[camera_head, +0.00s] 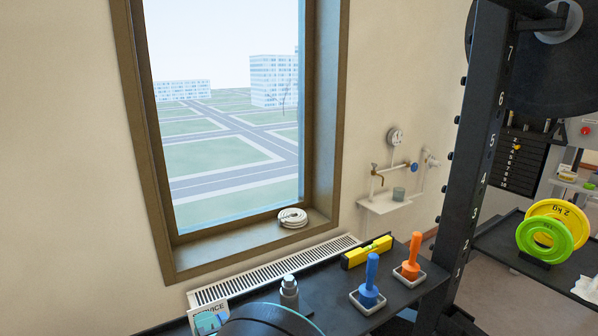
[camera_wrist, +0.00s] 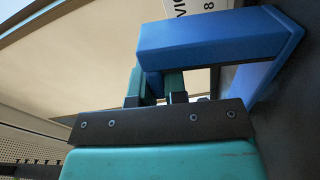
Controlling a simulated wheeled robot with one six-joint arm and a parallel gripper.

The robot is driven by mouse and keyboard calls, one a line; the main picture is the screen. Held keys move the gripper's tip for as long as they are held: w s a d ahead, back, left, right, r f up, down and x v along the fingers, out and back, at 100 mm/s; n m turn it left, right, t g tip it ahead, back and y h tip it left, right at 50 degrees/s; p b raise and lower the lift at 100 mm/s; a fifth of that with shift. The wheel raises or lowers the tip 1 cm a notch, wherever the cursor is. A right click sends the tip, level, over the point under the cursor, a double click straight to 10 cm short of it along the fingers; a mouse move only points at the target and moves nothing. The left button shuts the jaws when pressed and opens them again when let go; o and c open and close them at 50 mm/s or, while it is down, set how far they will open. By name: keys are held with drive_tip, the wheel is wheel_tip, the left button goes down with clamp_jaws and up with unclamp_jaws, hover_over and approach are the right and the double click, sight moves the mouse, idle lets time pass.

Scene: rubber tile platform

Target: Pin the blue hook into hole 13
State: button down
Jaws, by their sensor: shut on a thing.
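The blue hook (camera_wrist: 210,42) fills the upper right of the wrist view as a thick angular bar with a bent end at the right. My gripper (camera_wrist: 155,84) is shut on it; the fingers meet its left part, and their tips are partly hidden behind it. The hook's far end lies close to a dark surface (camera_wrist: 290,130) at the right; I cannot tell whether they touch. Hole 13 is not visible in either view.
A blue-handled tool (camera_head: 369,280) and an orange-handled tool (camera_head: 412,256) stand in small trays on a dark bench, with a yellow level (camera_head: 367,252) behind. Green and yellow plates (camera_head: 545,232) stand on a shelf right of the upright.

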drive_tip(key=shift+r, duration=0.15)
drive_tip(key=shift+r+p, duration=2)
drive_tip(key=shift+r, duration=1.05)
drive_tip(key=shift+f, duration=0.15)
wheel_tip(320, 180, down, 6)
drive_tip(key=b, duration=0.4)
drive_tip(key=shift+f, duration=0.1)
drive_tip(key=shift+s+d, duration=0.1)
drive_tip(key=shift+d, duration=0.05)
drive_tip(key=shift+s+d+r, duration=0.1)
drive_tip(key=shift+s+r, duration=0.05)
drive_tip(key=shift+r, duration=0.05)
drive_tip(key=shift+a, duration=0.25)
drive_tip(key=shift+d, duration=0.1)
